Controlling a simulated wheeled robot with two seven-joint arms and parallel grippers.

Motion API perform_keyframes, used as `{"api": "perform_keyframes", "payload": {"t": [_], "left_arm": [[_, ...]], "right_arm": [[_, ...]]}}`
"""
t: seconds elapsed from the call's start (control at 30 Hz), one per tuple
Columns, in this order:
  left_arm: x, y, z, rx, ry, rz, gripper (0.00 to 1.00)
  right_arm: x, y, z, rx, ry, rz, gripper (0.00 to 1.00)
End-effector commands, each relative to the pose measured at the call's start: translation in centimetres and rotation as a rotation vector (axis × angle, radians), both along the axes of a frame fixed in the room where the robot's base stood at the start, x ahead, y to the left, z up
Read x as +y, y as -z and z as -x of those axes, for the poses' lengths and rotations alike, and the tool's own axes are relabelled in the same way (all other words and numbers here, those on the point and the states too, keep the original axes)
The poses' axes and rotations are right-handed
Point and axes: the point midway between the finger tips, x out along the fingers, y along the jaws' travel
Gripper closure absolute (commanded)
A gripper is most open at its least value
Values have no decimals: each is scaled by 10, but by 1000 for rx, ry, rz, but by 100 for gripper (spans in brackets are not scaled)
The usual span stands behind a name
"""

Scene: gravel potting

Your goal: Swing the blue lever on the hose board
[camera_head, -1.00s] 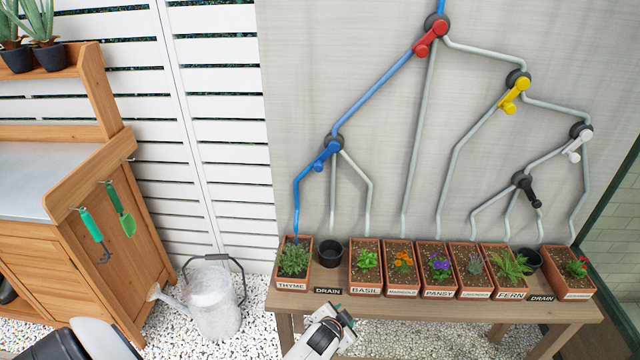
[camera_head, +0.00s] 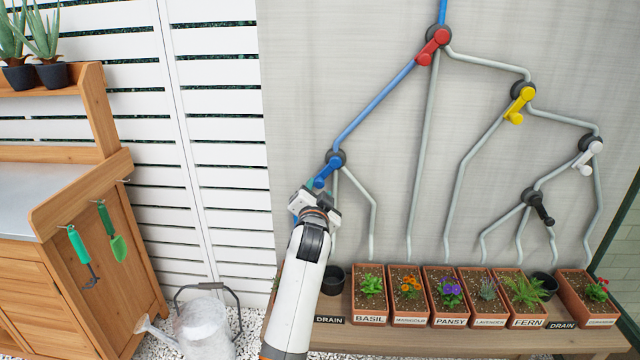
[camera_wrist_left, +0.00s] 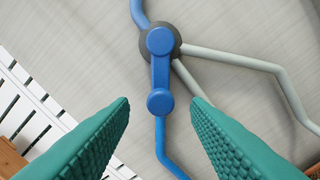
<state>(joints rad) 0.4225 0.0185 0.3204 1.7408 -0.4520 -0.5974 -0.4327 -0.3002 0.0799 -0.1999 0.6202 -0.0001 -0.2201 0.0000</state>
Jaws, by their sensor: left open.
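The blue lever (camera_head: 327,170) is on a dark round hub at the left junction of the hose board (camera_head: 330,60). It points down and slightly left in the head view. In the left wrist view the blue lever (camera_wrist_left: 160,75) hangs from its hub with its round knob at the lower end, in line with the blue pipe below. My left gripper (camera_head: 322,190) is at the lever's lower end in the head view. Its green fingers (camera_wrist_left: 160,115) are open, one on each side of the knob, with gaps on both sides. My right gripper is not in view.
Red (camera_head: 433,46), yellow (camera_head: 519,104), white (camera_head: 587,155) and black (camera_head: 539,207) levers sit to the right on the board. Below, a wooden bench (camera_head: 430,338) holds several labelled pots. A watering can (camera_head: 205,325) and a wooden potting table (camera_head: 75,210) are at the left.

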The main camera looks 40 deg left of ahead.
Motion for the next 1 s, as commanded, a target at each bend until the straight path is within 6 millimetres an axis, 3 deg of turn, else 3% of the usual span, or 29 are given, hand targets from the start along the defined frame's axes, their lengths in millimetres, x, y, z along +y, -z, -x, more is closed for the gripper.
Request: {"api": "perform_keyframes", "payload": {"t": [0.1, 0.3, 0.7, 1.0], "left_arm": [[12, 0, -19, 1, 0, 1, 57], [23, 0, -37, 1, 1, -1, 57], [26, 0, -43, 0, 1, 0, 57], [26, 1, -43, 0, 1, 0, 100]], "right_arm": [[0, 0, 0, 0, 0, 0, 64], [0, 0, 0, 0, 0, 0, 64], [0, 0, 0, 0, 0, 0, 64], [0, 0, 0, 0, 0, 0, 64]]}}
